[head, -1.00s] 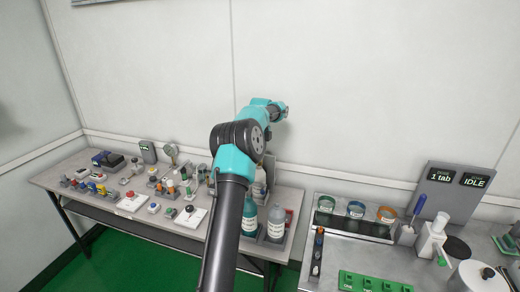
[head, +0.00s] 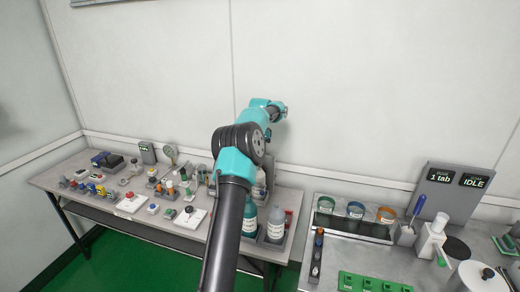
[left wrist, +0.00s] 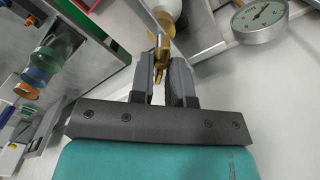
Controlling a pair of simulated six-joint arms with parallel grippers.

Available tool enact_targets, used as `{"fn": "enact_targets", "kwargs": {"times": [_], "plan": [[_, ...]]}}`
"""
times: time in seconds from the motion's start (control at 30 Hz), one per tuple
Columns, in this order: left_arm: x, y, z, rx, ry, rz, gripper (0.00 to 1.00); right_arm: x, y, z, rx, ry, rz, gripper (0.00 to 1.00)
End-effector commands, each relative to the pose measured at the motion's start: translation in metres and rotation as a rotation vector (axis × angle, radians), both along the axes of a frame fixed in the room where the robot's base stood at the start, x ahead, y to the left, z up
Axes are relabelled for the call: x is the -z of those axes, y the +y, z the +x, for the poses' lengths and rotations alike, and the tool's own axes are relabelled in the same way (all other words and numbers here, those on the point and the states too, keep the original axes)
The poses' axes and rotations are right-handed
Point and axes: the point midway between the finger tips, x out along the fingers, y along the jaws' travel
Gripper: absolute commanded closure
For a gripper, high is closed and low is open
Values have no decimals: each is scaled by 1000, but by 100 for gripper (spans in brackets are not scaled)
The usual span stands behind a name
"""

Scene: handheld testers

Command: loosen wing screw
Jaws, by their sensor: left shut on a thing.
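The wing screw (left wrist: 159,50) is brass-coloured and shows in the left wrist view just beyond my fingertips, with its wings upright between them. My left gripper (left wrist: 164,76) is shut on it, the dark fingers on either side of it. A white rounded body (left wrist: 166,8) lies right behind the screw. In the head view my left arm reaches over the left bench, and its links hide the gripper and the screw. My right gripper is in neither view.
A round dial gauge (left wrist: 262,16) is right of the screw in the wrist view. In the head view, bottles (head: 276,222) stand by my arm, and small testers crowd the left bench (head: 75,192). The right bench holds coloured rings (head: 355,210) and a display (head: 452,190).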

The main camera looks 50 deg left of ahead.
Motion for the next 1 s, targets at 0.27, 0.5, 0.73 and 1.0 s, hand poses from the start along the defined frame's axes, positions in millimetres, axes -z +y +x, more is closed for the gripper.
{"fn": "enact_targets", "kwargs": {"times": [0.27, 0.5, 0.73, 1.0], "plan": [[1, 2, 0, -263, 1, -1, 100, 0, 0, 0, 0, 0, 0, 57], [1, 4, 0, -491, 1, -1, 100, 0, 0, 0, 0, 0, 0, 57], [1, 5, -1, -709, 2, -1, 100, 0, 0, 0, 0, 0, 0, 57], [2, 6, -2, -965, 2, -2, 100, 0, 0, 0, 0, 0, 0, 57]]}}
